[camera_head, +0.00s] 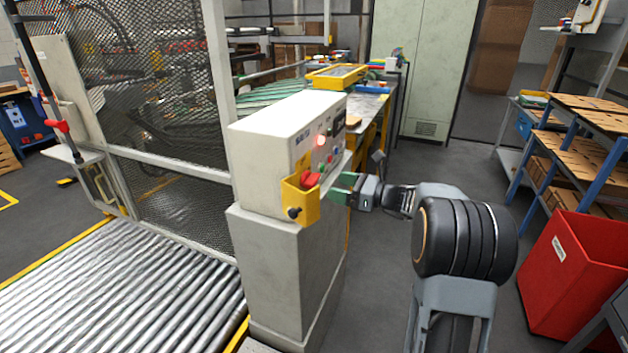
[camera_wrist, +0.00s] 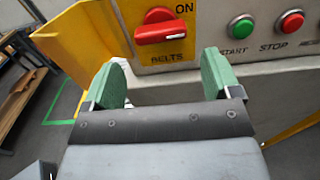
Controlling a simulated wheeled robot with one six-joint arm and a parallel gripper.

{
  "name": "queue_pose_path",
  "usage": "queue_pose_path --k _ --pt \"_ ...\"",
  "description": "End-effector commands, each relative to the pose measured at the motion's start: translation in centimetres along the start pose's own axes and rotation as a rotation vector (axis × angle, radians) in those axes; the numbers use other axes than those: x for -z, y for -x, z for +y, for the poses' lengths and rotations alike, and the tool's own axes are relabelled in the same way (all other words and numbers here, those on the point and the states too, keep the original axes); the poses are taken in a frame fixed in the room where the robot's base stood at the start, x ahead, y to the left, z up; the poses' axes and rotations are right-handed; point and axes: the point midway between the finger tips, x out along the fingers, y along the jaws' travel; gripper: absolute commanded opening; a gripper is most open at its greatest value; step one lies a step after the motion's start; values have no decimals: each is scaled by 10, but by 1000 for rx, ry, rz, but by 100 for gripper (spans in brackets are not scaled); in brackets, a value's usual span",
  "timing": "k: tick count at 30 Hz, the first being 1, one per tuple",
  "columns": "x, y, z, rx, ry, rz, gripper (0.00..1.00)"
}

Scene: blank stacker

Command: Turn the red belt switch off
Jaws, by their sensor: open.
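The red belt switch (camera_wrist: 162,30) is a rotary knob on a yellow plate (camera_wrist: 206,38), with "ON" at its upper right and "BELTS" below it. Its handle lies roughly level in the wrist view. In the head view the red switch (camera_head: 311,179) sits in the yellow housing on the front of the control box (camera_head: 265,150). My gripper (camera_wrist: 164,78) is open and empty, its two green fingers spread just below the switch and apart from it. In the head view my gripper (camera_head: 345,189) is close in front of the panel, right of the switch.
Green start (camera_wrist: 242,27) and red stop (camera_wrist: 291,22) buttons are right of the switch. A red lamp (camera_head: 321,141) glows on the panel. The yellow housing projects from the box with a black knob (camera_head: 294,212). A roller conveyor (camera_head: 120,290) lies left; a red bin (camera_head: 570,270) stands right.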

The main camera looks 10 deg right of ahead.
Motion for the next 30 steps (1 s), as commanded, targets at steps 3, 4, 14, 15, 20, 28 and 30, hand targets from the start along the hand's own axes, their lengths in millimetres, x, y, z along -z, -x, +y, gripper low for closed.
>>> queue_pose_path --k 3,4,14,15,20,28,30 --pt "0 -24 1 -4 0 1 83" --pt "-1 -30 1 -4 0 1 83" --pt "0 -73 1 -2 1 1 83" --pt "0 -75 1 -2 1 2 83" --pt "1 -81 0 0 1 2 83" --pt "1 -82 0 0 2 2 83" --pt "0 -82 0 0 2 2 78"
